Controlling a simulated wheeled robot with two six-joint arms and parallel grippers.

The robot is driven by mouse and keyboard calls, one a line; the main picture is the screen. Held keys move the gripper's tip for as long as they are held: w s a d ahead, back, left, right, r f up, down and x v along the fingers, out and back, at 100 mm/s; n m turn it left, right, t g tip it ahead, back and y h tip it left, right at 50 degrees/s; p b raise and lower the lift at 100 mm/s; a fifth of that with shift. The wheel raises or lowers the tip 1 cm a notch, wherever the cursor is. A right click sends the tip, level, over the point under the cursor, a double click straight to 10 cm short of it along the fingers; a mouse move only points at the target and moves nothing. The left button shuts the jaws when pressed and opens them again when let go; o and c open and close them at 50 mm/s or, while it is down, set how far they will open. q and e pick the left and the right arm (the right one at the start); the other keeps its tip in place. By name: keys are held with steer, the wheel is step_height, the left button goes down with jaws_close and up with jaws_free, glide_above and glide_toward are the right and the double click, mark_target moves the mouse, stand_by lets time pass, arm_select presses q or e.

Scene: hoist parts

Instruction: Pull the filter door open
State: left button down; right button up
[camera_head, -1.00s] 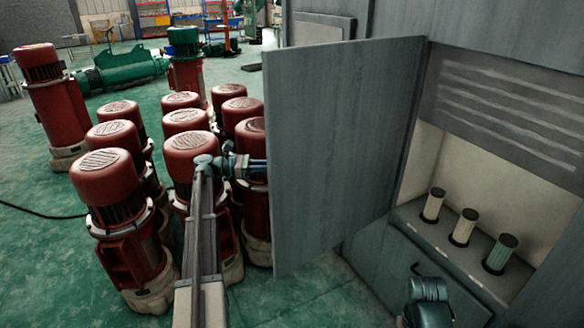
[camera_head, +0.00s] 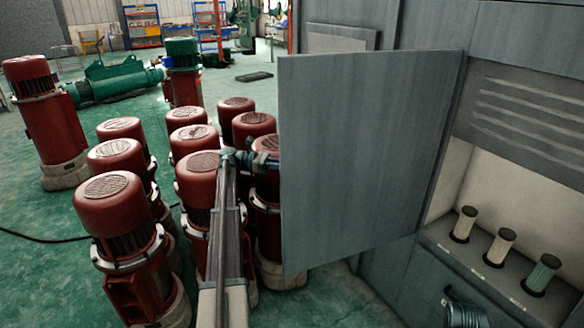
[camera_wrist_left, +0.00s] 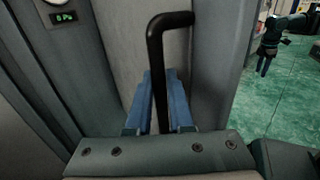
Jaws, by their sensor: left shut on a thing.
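The grey filter door (camera_head: 368,160) stands open, swung out to the left from the cabinet (camera_head: 432,285) in the head view. Behind it, three filters show in the lit compartment, the nearest one (camera_head: 541,274) greenish. My left gripper (camera_head: 268,162) is at the door's far face; the door's left edge hides its fingers. In the left wrist view, my left gripper (camera_wrist_left: 162,92) has its blue fingers closed around the upright of a black bar handle (camera_wrist_left: 158,60). My right gripper is not in view; a teal arm part of mine shows at the bottom right.
Several red motors (camera_head: 115,210) stand on the green floor left of the door, close to my left arm. A green hoist drum (camera_head: 118,84) lies farther back. Open floor (camera_head: 50,285) shows at the front left, crossed by a black cable (camera_head: 40,240).

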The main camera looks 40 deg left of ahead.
arm_select(q)
steer(key=c, duration=0.8)
jaws_free()
steer(key=shift+w+d, duration=0.1)
steer(key=shift+w, duration=0.05)
